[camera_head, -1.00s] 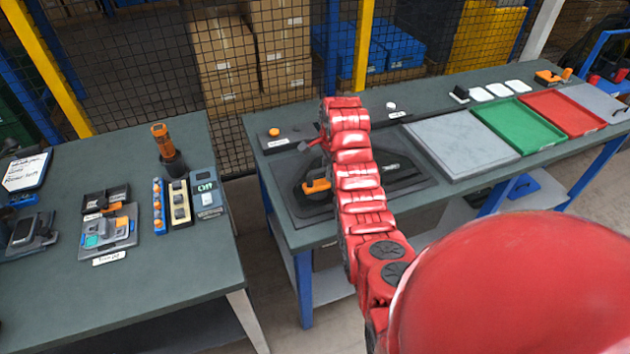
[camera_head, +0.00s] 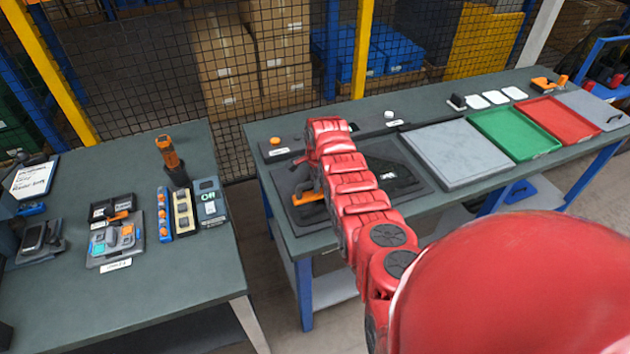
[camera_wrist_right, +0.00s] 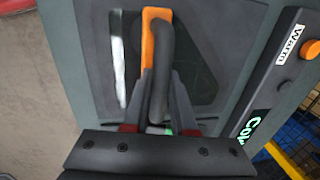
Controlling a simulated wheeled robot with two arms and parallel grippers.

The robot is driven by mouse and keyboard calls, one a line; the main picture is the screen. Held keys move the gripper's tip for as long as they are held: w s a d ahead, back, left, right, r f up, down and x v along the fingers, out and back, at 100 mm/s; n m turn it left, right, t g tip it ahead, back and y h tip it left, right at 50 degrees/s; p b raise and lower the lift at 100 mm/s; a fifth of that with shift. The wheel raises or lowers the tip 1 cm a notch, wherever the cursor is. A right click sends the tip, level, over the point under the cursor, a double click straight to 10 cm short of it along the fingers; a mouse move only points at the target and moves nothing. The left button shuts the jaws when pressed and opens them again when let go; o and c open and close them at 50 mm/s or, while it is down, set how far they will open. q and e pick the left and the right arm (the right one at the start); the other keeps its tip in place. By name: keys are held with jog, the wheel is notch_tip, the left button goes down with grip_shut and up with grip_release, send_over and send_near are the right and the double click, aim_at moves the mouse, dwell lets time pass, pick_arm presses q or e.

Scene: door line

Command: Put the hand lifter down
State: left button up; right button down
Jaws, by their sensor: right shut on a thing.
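The hand lifter shows in the right wrist view as a dark curved handle (camera_wrist_right: 160,70) with an orange bar beside it. In the head view its orange part (camera_head: 311,198) shows over the dark panel on the right table. My right gripper (camera_wrist_right: 158,112) is shut on the dark handle, with a finger on each side; in the head view my red arm partly hides it. I cannot tell whether the lifter touches the panel (camera_head: 410,192). My left gripper is not in view.
A grey slab (camera_head: 458,153), a green tray (camera_head: 515,135) and a red tray (camera_head: 562,117) lie to the right. A strip with an orange button (camera_head: 275,141) runs behind the panel. The left table (camera_head: 150,290) holds several devices; a floor gap separates the tables.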

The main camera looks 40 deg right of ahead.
jog(key=c, duration=0.7)
grip_release()
jog(key=shift+c, duration=0.2)
jog(key=shift+r, duration=0.1)
